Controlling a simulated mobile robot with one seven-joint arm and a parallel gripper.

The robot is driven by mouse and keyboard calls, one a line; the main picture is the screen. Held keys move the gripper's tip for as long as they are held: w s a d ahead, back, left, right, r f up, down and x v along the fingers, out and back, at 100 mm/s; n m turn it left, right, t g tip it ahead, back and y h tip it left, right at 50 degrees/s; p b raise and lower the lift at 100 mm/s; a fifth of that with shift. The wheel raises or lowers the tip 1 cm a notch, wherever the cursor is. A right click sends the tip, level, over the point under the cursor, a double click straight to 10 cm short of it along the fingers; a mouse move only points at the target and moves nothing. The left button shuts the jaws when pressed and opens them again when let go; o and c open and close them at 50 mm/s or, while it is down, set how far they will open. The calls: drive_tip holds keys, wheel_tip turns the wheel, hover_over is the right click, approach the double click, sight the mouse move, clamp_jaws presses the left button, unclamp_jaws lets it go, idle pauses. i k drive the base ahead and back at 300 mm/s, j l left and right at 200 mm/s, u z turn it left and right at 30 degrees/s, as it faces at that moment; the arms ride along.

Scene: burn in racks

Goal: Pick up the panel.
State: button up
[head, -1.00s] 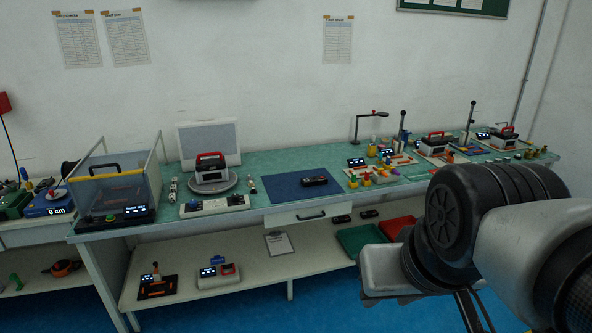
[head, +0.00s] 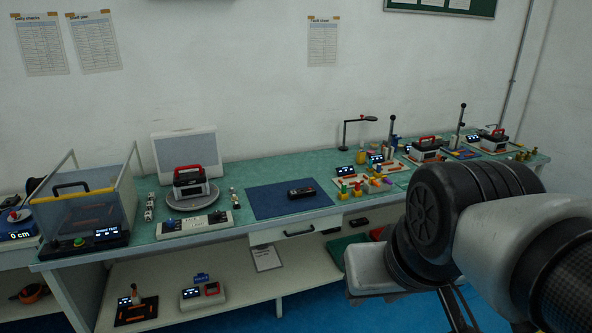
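A pale upright panel (head: 185,153) stands at the back of the green bench against the wall, behind a red-handled unit (head: 190,182) on a round grey turntable (head: 187,200). Its lower part is hidden by that unit. A clear-walled box (head: 85,208) with a black handle stands at the bench's left end; its walls are also panel-like, and I cannot tell which panel is meant. My arm fills the lower right. Dark thin parts hang below its wrist and run out of the picture; I cannot make out the fingertips or anything held.
The green bench (head: 232,172) runs along the wall. A blue mat (head: 270,204) holds a dark handheld device (head: 301,192). Coloured blocks, posts and more red-handled units crowd the right half. A lower shelf (head: 240,288) holds small devices and a clipboard (head: 266,258).

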sight(308, 191)
drive_tip(key=i+u, duration=0.2)
drive_tip(key=i, duration=0.25)
drive_tip(key=i+l+u, duration=0.2)
drive_tip(key=i, duration=0.25)
drive_tip(key=i+l+u, duration=0.15)
drive_tip(key=i, duration=0.3)
drive_tip(key=i+l+u, duration=0.2)
drive_tip(key=i, duration=0.25)
drive_tip(key=i+l+u, duration=0.2)
drive_tip(key=i, duration=0.25)
